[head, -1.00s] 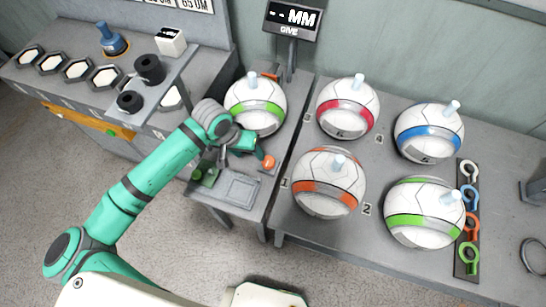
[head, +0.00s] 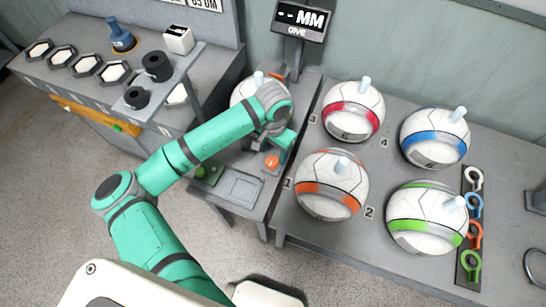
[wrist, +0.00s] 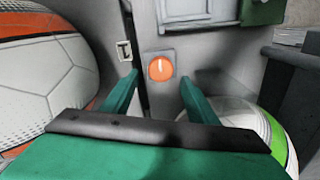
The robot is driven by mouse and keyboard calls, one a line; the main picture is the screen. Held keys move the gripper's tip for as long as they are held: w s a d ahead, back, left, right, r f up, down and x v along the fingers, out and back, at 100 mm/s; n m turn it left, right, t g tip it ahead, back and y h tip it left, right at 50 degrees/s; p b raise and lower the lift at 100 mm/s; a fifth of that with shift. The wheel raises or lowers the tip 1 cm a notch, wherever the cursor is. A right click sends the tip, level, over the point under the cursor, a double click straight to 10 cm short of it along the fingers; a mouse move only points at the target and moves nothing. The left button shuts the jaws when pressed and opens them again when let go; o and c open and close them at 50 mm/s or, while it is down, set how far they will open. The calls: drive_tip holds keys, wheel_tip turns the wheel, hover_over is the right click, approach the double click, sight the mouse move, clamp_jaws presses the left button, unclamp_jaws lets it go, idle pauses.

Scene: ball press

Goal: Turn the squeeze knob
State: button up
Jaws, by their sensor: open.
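In the wrist view the orange knob (wrist: 160,68) sits on a square grey plate and bears a short white line. My gripper (wrist: 160,78) is open, with its two green fingers on either side of the knob in that picture. I cannot tell whether they touch it or how far off it is. In the head view my gripper (head: 284,150) is beside the knob, partly hidden by my wrist.
A white ball (head: 246,90) on the stand is partly hidden behind my arm; its green band (wrist: 277,140) shows in the wrist view. An orange-banded ball (head: 332,184) is close on the right. A green control (head: 206,173) and flat panel (head: 240,186) lie left of the knob.

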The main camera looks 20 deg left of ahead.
sight(273, 160)
drive_tip(key=shift+f, duration=2.2)
drive_tip(key=c, duration=1.1)
